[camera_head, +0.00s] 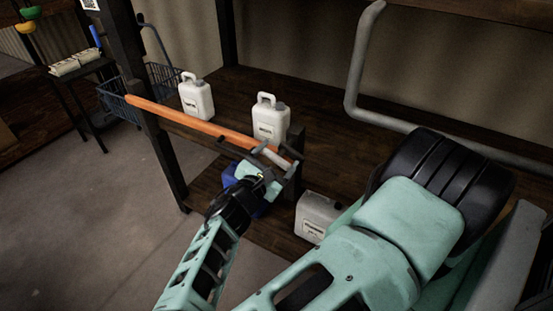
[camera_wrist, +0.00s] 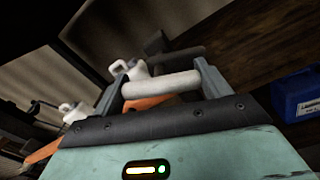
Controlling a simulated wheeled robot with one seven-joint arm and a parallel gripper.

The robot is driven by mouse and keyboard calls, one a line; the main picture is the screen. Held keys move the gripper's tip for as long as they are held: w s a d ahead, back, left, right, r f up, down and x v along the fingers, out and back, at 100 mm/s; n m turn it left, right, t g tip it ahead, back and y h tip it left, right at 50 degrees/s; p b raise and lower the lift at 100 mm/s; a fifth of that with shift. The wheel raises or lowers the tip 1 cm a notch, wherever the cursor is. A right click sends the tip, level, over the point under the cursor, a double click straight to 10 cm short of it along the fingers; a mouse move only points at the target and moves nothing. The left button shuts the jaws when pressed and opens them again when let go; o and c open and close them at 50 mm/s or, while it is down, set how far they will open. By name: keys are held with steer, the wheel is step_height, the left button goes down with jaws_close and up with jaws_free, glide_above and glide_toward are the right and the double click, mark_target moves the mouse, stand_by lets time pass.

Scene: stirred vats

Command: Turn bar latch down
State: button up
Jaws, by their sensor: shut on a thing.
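The bar latch is a long orange bar (camera_head: 205,124) across the front of the shelf, sloping down to the right in the head view. It also shows behind my gripper in the wrist view (camera_wrist: 42,153). A pale grey cylindrical handle (camera_wrist: 162,85) sits at its right end. My gripper (camera_head: 272,158) is shut on this handle, with one finger at each end of it in the wrist view (camera_wrist: 160,86). The join between handle and bar is partly hidden by the gripper.
Two white jugs (camera_head: 196,98) (camera_head: 270,118) stand on the shelf behind the bar. A blue container (camera_wrist: 298,94) and a grey canister (camera_head: 316,217) are lower down near my gripper. A wire basket (camera_head: 120,98) is at the left. The floor at left is clear.

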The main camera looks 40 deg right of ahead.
steer(key=m+b, duration=0.1)
steer(key=m, duration=0.2)
steer(key=shift+f+m, duration=0.15)
steer(key=shift+m, duration=0.25)
steer(key=m+b, duration=0.1)
steer(key=m, duration=0.2)
steer(key=shift+m, duration=0.3)
steer(key=m+b, duration=0.1)
steer(key=m, duration=0.2)
steer(key=shift+f+b, duration=0.1)
steer(key=shift+b, duration=0.3)
steer(key=shift+m+b, duration=0.65)
steer(key=shift+m, duration=0.95)
steer(key=o, duration=0.9)
